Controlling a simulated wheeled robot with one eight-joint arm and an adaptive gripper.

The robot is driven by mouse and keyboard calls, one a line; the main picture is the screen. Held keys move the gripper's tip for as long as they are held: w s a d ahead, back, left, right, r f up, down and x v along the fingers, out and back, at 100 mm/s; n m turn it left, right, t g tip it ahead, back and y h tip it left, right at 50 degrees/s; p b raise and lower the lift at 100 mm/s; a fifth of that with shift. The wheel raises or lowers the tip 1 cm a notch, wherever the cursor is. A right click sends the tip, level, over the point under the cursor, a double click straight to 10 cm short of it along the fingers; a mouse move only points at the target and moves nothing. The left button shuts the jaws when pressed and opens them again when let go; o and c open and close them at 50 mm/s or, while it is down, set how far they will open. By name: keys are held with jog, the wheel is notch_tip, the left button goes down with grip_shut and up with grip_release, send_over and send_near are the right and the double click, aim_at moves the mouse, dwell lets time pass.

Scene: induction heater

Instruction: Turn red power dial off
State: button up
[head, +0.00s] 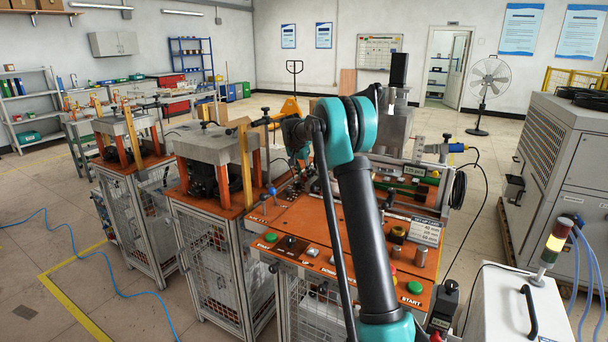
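I cannot make out a red power dial with certainty. Another red control (437,336) shows at the bottom edge, partly cut off. My arm crosses the bench and bends at a teal elbow. My gripper (299,168) seems to be the dark shape beyond the elbow, above the back left of the bench. It is small and partly hidden, and its fingers cannot be made out.
A signal tower (553,243) stands on a white box (505,305) at right. Caged stations (220,255) stand at left. The floor at far left has a blue hose (75,245).

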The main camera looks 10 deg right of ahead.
grip_shut()
jog(key=shift+d+n, duration=0.1)
jog(key=shift+n, duration=0.2)
jog(key=shift+s+d+n+t+y, duration=0.1)
jog(key=shift+n+t+y, duration=0.3)
jog(key=shift+n, duration=0.85)
jog(key=shift+d+n+t+y, duration=0.1)
jog(key=shift+n+y, duration=0.6)
jog(key=shift+n, duration=0.55)
jog(key=o, duration=0.7)
grip_release()
